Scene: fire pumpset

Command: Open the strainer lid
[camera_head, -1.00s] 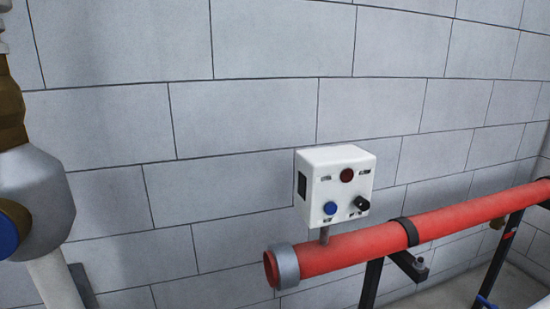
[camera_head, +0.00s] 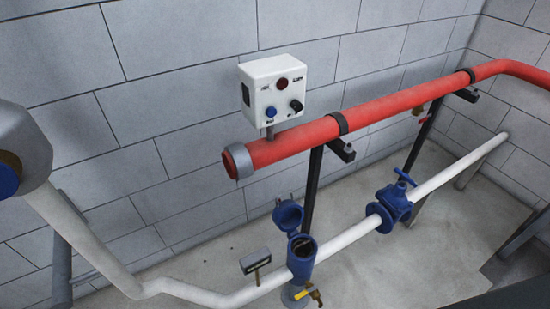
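The blue strainer (camera_head: 301,264) stands on the white pipe low in the middle of the view. Its round top shows a dark opening. The blue strainer lid (camera_head: 288,216) is tilted up behind the top, clear of the opening. A yellow-handled tap (camera_head: 314,294) is at the strainer's lower side. Neither of my grippers is in view.
A red pipe (camera_head: 370,115) runs along the wall on dark posts. A white control box (camera_head: 278,88) stands above its end. A blue valve (camera_head: 392,204) sits on the white pipe (camera_head: 345,237). A small gauge plate (camera_head: 256,261) is left of the strainer. Concrete floor (camera_head: 400,270) is open in front.

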